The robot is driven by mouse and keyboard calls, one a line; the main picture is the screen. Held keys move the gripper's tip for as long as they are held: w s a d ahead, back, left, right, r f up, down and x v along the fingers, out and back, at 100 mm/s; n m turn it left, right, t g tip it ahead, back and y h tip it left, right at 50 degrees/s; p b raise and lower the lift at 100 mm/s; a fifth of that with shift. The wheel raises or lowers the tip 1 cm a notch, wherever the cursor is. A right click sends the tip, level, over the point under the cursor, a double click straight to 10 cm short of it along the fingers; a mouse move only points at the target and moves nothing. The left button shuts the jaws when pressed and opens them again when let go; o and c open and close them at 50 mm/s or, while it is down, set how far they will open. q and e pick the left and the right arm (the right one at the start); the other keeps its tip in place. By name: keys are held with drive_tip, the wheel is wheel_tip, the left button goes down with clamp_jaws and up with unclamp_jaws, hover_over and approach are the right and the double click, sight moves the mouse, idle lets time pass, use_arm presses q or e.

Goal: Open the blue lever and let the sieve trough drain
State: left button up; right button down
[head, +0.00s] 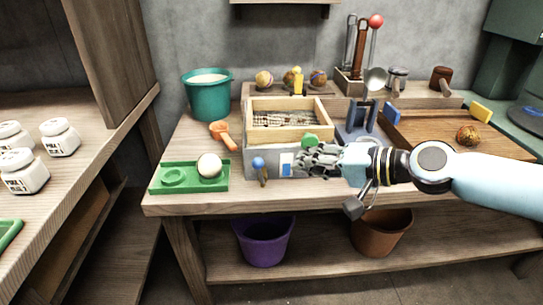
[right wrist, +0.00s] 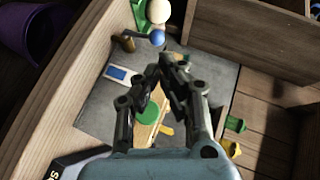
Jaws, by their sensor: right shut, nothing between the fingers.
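The sieve trough (head: 289,104) is a wooden frame with mesh inside, on a grey box (head: 252,172) at the bench's front. The blue lever (head: 258,163) has a round blue knob on the box's front left; the knob also shows in the right wrist view (right wrist: 157,37). A green knob (head: 310,140) is to its right, and a green disc (right wrist: 147,112) shows in the right wrist view. My right gripper (head: 308,158) is shut and empty, in front of the box, right of the blue knob and apart from it. My left gripper is out of view.
A green tray (head: 158,184) with a pale ball (head: 209,165) lies left of the box. A teal bucket (head: 207,100) and an orange scoop (head: 222,134) are behind it. A purple bucket (head: 263,244) and a brown bucket (head: 382,236) stand on the lower shelf.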

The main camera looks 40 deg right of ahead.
sight(261, 162)
drive_tip(key=x, duration=0.8)
drive_tip(key=shift+w+a+f, duration=0.1)
drive_tip(key=shift+w+f, duration=0.05)
drive_tip(key=shift+w, duration=0.15)
